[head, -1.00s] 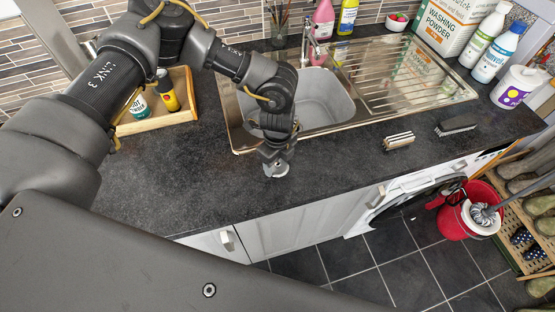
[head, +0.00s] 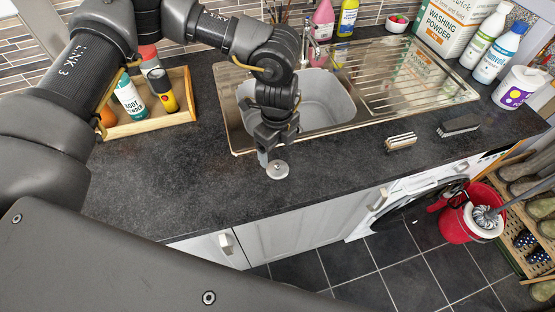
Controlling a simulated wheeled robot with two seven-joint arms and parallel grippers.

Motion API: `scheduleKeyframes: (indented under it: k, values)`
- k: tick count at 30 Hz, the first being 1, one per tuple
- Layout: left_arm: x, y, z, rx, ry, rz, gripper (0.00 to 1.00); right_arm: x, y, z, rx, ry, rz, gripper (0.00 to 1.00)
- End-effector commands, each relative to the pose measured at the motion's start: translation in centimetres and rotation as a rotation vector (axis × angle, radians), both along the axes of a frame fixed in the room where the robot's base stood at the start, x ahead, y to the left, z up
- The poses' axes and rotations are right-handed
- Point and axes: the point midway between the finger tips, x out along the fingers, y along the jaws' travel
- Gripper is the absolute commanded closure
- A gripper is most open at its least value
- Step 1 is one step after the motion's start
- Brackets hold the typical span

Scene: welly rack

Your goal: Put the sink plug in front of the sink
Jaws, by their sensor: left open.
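The sink plug (head: 278,170), a small round silver disc with a knob in its middle, lies on the dark worktop (head: 200,185) in front of the steel sink (head: 325,103). My left gripper (head: 264,156) points down just behind and to the left of the plug, between it and the sink's front rim. It is open and the plug is not between its fingers; one finger shows clearly and the other is largely hidden. My right gripper is not in view.
A wooden tray (head: 152,128) with several bottles stands on the left. Two brushes, one pale (head: 400,142) and one black (head: 459,126), lie right of the plug. Washing powder (head: 447,28) and bottles stand at the back right. The worktop's front edge is close to the plug.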

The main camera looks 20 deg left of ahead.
Motion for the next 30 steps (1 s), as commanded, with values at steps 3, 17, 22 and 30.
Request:
scheduleKeyframes:
  k: [3, 17, 22, 30]
  values:
    - [0.0, 0.0, 2.1, 0.000, -0.004, 0.000, 0.18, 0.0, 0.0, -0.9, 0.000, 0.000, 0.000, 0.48]
    - [0.0, 0.1, 5.0, 0.002, 0.000, 0.001, 0.18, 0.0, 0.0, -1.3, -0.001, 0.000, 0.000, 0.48]
    - [0.0, 0.0, 4.9, 0.001, 0.000, 0.001, 0.18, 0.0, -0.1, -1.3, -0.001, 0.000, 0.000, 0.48]
    - [0.0, 0.0, 4.9, 0.001, 0.000, 0.001, 0.18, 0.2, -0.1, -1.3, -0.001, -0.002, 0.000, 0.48]
